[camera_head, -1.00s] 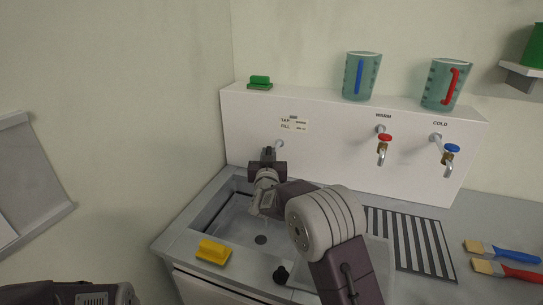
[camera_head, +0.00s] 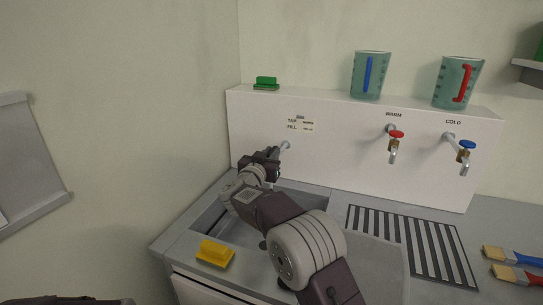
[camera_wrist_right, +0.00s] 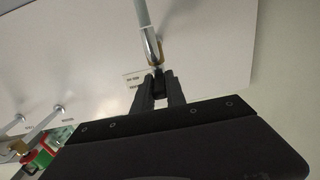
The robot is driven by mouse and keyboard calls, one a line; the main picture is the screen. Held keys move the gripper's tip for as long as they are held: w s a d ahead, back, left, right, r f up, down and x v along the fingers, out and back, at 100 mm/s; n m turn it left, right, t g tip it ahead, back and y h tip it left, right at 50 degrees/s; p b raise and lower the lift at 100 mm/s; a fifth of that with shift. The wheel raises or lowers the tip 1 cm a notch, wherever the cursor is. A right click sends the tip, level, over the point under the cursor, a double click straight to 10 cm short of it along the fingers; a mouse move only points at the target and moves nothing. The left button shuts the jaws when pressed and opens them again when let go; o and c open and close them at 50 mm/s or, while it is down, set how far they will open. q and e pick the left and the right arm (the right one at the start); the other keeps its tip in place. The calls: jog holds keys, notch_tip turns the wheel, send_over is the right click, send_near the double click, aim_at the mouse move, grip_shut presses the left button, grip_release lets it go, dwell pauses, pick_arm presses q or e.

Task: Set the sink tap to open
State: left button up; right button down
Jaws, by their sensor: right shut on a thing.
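The sink tap (camera_head: 285,146) comes out of the white panel above the sink; its handle is hidden behind my right gripper (camera_head: 270,155) in the head view. In the right wrist view the tap's metal pipe (camera_wrist_right: 147,32) ends in a brass part, right at the fingertips. There my right gripper (camera_wrist_right: 158,82) is shut on a small dark piece, apparently the tap's handle. How far the handle is turned cannot be told. No water is visible. My left gripper is out of view.
The sink basin (camera_head: 205,217) lies under my right arm, with a yellow sponge-like block (camera_head: 215,253) on its front rim. The warm tap (camera_head: 395,142) and cold tap (camera_head: 465,152) stand right of the sink tap. Two cups (camera_head: 371,78) (camera_head: 457,84) and a green block (camera_head: 266,83) sit on the ledge.

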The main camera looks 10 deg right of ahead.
aim_at(271, 152)
jog(key=shift+r, duration=0.15)
jog(key=c, duration=1.4)
grip_release()
jog(key=shift+o, duration=0.2)
notch_tip(271, 152, up, 5)
jog(key=p, duration=0.3)
jog(key=s+d+r, duration=0.6)
jog(key=s+d, duration=0.2)
jog(key=shift+d, duration=0.15)
